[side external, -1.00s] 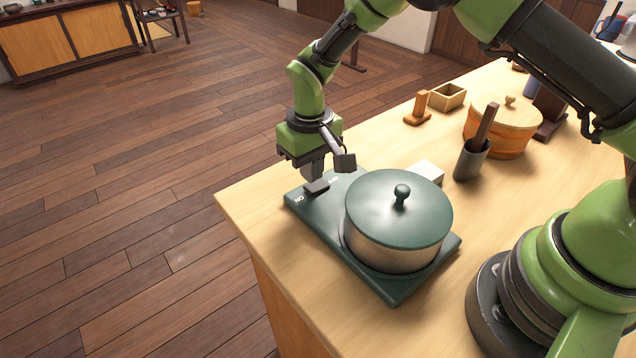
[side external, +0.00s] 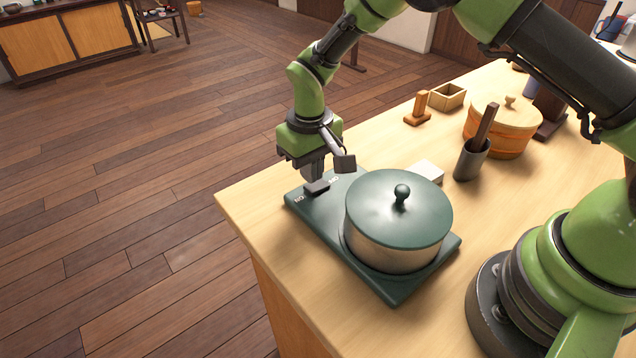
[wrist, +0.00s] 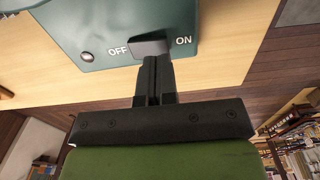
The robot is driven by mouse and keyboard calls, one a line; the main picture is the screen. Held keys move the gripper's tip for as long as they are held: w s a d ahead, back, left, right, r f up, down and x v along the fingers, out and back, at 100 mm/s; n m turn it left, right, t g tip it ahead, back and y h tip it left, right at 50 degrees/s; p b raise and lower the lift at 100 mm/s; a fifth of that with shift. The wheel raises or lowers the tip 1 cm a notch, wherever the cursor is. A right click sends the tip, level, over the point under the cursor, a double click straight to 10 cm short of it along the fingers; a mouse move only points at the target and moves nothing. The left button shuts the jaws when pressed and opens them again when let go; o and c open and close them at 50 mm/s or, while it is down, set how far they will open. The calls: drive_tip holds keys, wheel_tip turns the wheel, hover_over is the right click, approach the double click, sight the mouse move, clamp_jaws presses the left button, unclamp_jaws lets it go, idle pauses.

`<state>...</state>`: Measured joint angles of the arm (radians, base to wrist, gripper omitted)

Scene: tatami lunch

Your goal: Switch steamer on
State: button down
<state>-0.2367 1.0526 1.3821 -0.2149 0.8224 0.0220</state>
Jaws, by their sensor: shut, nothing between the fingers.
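The steamer is a steel pot with a dark green lid (side external: 398,212) on a dark green base plate (side external: 390,288) at the counter's near corner. A dark slider switch (wrist: 148,47) sits on the base between the OFF and ON labels in the wrist view. It also shows in the side view (side external: 317,187). My gripper (wrist: 153,62) is shut and empty, its fingertips right at the slider's edge. They look close to or touching it; I cannot tell which. In the side view my gripper (side external: 314,177) points down just over the slider.
A small round lamp (wrist: 87,57) is on the base beside OFF. A white block (side external: 427,172), a dark utensil cup (side external: 470,161), a wooden lidded pot (side external: 502,128) and a small wooden box (side external: 447,97) stand behind the steamer. The counter's left edge is close to the base.

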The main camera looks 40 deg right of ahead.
drive_tip(key=shift+f, duration=1.2)
idle(0.4)
drive_tip(key=shift+r, duration=3.55)
wheel_tip(320, 180, up, 10)
drive_tip(key=m+t, duration=0.1)
drive_tip(key=t, duration=0.1)
hover_over(311, 187)
drive_tip(key=s+d, duration=0.2)
drive_tip(key=s, duration=0.1)
drive_tip(key=s+d+r+m+t+y, duration=0.1)
drive_tip(key=s+d+r+t, duration=0.1)
drive_tip(key=s+r, duration=0.5)
drive_tip(key=s+d+r+m+t, duration=0.1)
drive_tip(key=s+r, duration=0.1)
drive_tip(key=s, duration=0.4)
drive_tip(key=s+d+r+m+t+y, duration=0.1)
drive_tip(key=s+r+t, duration=0.1)
drive_tip(key=s, duration=0.5)
drive_tip(key=shift+s+d, duration=0.15)
